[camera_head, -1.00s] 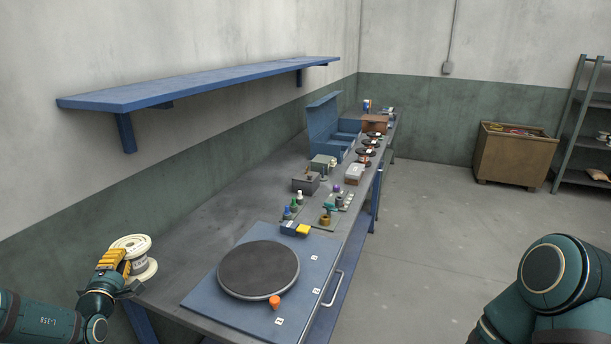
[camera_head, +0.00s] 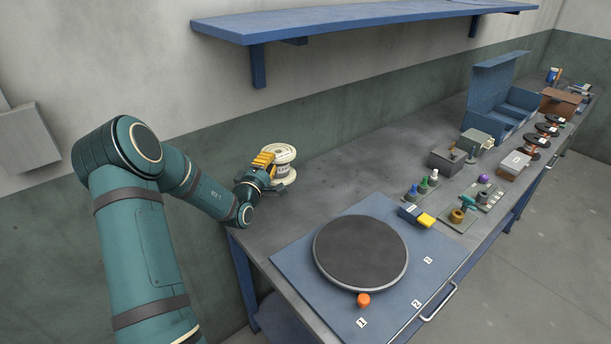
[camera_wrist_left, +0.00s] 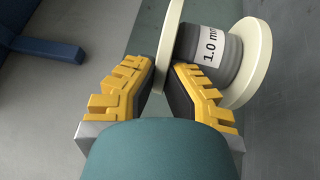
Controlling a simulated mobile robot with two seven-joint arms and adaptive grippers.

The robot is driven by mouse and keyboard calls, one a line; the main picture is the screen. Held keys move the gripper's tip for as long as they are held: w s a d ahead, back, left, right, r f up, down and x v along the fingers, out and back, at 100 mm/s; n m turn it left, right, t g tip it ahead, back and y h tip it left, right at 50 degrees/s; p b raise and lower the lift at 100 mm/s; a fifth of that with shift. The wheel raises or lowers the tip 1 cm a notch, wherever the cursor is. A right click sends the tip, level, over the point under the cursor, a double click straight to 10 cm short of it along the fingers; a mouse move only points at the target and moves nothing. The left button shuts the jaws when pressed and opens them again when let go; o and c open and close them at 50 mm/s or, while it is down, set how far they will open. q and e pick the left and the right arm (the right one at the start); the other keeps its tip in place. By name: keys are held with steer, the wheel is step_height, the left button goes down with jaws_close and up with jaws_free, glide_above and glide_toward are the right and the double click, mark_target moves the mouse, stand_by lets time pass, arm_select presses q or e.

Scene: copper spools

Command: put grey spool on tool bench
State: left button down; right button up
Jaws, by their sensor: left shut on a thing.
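The spool (camera_head: 284,163) has cream flanges, and in the left wrist view its grey winding (camera_wrist_left: 221,62) carries a label reading "1.0 m", cut off at the edge. My left gripper (camera_head: 268,172), with yellow fingers, is shut on one flange of the spool; the fingers also show in the left wrist view (camera_wrist_left: 163,80). The spool is held upright at the near left end of the grey tool bench (camera_head: 322,190). I cannot tell whether it touches the bench top. My right gripper is in no view.
A blue plate with a dark round turntable (camera_head: 360,252) and an orange knob (camera_head: 363,299) covers the near bench. Small bottles (camera_head: 422,186), grey boxes (camera_head: 447,158) and a blue open case (camera_head: 500,98) stand farther along. A blue shelf (camera_head: 350,22) hangs above. Bare bench lies behind the turntable.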

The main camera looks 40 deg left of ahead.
arm_select(q)
step_height(320, 180, down, 10)
steer(key=shift+w+r+b, duration=0.15)
steer(key=shift+b, duration=0.75)
steer(key=c, duration=1.1)
jaws_free()
steer(key=shift+c, duration=0.2)
steer(key=p+v, duration=0.1)
steer(key=v, duration=1.1)
steer(key=shift+d+r, duration=0.1)
